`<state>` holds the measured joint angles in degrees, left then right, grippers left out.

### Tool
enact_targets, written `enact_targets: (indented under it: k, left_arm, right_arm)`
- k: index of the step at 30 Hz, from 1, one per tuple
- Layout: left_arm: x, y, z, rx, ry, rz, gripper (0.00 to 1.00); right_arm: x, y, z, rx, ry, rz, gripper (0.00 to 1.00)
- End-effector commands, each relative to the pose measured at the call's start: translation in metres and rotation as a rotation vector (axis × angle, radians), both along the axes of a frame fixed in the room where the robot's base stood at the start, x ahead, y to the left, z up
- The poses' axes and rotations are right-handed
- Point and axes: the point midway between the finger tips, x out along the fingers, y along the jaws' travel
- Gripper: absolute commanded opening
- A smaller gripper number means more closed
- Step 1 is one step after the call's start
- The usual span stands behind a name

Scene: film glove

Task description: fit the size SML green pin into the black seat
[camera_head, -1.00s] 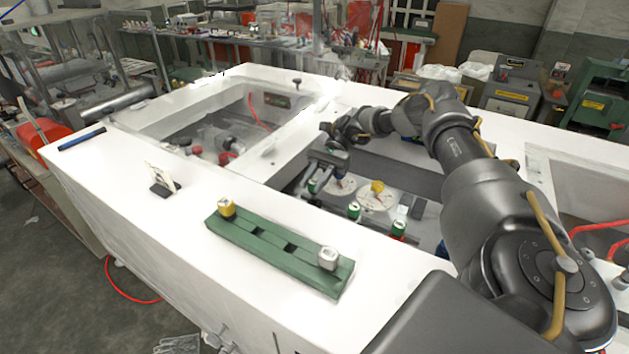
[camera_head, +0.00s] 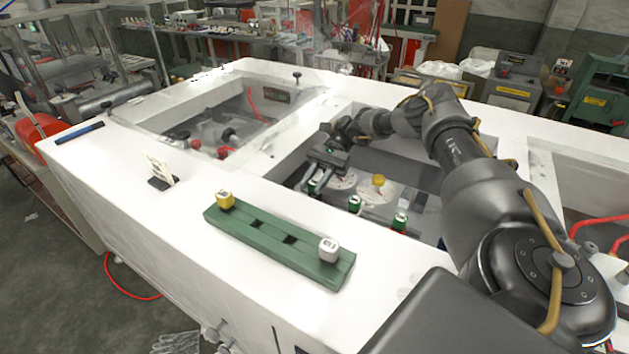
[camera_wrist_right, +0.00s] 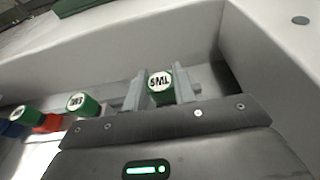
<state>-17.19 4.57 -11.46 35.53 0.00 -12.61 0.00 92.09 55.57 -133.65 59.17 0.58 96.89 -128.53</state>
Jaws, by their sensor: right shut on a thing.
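My right gripper (camera_wrist_right: 159,90) is shut on a green pin (camera_wrist_right: 160,86) with a white top marked SML, its fingers on either side of it. In the head view the gripper (camera_head: 315,178) is low inside the table's middle opening, and the held pin (camera_head: 313,187) shows below it. Two other green-capped pins (camera_head: 354,204) (camera_head: 400,222) stand in a row to its right. In the wrist view these pins (camera_wrist_right: 80,103) (camera_wrist_right: 24,117) are at the left, with red and blue parts near them. The black seat is not clearly made out; the held pin's lower end is hidden. My left gripper is out of view.
A green block (camera_head: 270,244) on the white table top carries a yellow pin (camera_head: 225,200) and a white pin (camera_head: 328,250), with dark square recesses between. A small card stand (camera_head: 160,172) is to its left. A yellow knob (camera_head: 378,181) stands in the opening, whose walls surround the gripper.

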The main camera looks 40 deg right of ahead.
Motion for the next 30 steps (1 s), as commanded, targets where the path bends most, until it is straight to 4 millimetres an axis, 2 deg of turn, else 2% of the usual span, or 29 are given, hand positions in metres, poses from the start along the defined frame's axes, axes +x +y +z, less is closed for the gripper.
enact_targets:
  k: [8,9,14,23,26,30]
  left_arm:
    - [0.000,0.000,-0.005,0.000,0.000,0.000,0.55]
    - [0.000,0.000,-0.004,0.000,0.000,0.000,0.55]
    - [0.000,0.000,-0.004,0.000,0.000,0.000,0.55]
    - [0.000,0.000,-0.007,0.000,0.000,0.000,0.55]
    - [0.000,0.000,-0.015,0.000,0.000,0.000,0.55]
    - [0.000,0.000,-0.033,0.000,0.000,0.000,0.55]
  right_arm:
    - [0.000,0.000,-0.008,-0.001,0.002,-0.001,0.00]
    - [0.000,0.000,-0.007,-0.001,0.002,-0.001,0.32]
    - [0.000,0.000,-0.006,-0.001,0.002,-0.001,0.52]
    - [0.001,-0.002,-0.007,0.000,0.001,-0.001,0.52]
    - [0.004,-0.010,-0.007,0.000,-0.002,-0.003,0.52]
    - [0.010,-0.032,-0.004,-0.002,-0.004,-0.004,0.52]
